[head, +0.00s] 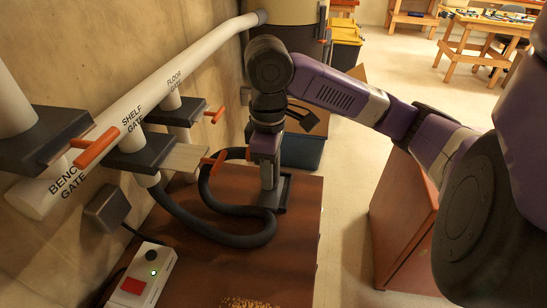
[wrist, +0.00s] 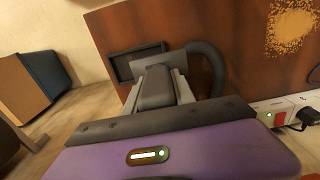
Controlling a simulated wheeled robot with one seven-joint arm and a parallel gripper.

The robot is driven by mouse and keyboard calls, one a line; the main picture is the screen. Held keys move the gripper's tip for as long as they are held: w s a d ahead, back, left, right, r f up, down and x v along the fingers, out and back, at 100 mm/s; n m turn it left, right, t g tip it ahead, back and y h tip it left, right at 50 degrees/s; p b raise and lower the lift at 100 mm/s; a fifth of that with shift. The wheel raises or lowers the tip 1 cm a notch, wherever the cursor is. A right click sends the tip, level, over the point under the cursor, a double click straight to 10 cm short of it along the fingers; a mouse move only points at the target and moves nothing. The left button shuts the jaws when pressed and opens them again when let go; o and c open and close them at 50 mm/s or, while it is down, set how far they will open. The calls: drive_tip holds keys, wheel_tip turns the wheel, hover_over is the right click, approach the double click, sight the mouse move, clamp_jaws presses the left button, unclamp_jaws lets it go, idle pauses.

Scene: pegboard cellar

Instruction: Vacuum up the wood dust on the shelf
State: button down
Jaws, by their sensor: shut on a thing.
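The wood dust (head: 250,302) is a tan patch on the brown shelf (head: 225,265); it also shows in the wrist view (wrist: 290,27). My gripper (head: 266,150) is shut on the grey vacuum nozzle (wrist: 157,88), away from the dust. The nozzle is at a dark frame-like holder (head: 284,192); I cannot tell whether it touches it. A dark hose (head: 225,238) loops from the nozzle to the pipe under the shelf gate (head: 140,152). That gate's pale plate (head: 183,159) is drawn out, with its orange handle (head: 214,166) at the end.
The bench gate (head: 45,140) and floor gate (head: 176,110) sit along the white duct (head: 165,85). A switch box (head: 143,276) with a red button and lit green lamp stands at the shelf's left. A blue bin (head: 302,150) is beyond the shelf; a brown cabinet (head: 400,225) is right.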

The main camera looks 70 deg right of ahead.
drive_tip(key=s+a+p, duration=0.1)
drive_tip(key=a+p, duration=0.8)
drive_tip(key=a, duration=1.8)
drive_tip(key=shift+s+a+f+p, duration=0.2)
drive_tip(key=shift+a+p, duration=0.1)
drive_tip(key=shift+a, duration=0.1)
drive_tip(key=shift+f, duration=0.1)
drive_tip(key=shift+f+b, duration=1.4)
drive_tip(key=shift+f, duration=0.1)
drive_tip(key=shift+s+d+r+p, duration=0.15)
drive_tip(key=shift+s+p, duration=0.15)
drive_tip(key=shift+s, duration=0.4)
drive_tip(key=shift+s+d+f+p, duration=0.1)
drive_tip(key=shift+s+p, duration=0.2)
drive_tip(key=shift+s, duration=0.35)
drive_tip(key=shift+s+d+p, duration=0.2)
drive_tip(key=shift+s+p, duration=0.5)
drive_tip(key=shift+p, duration=0.4)
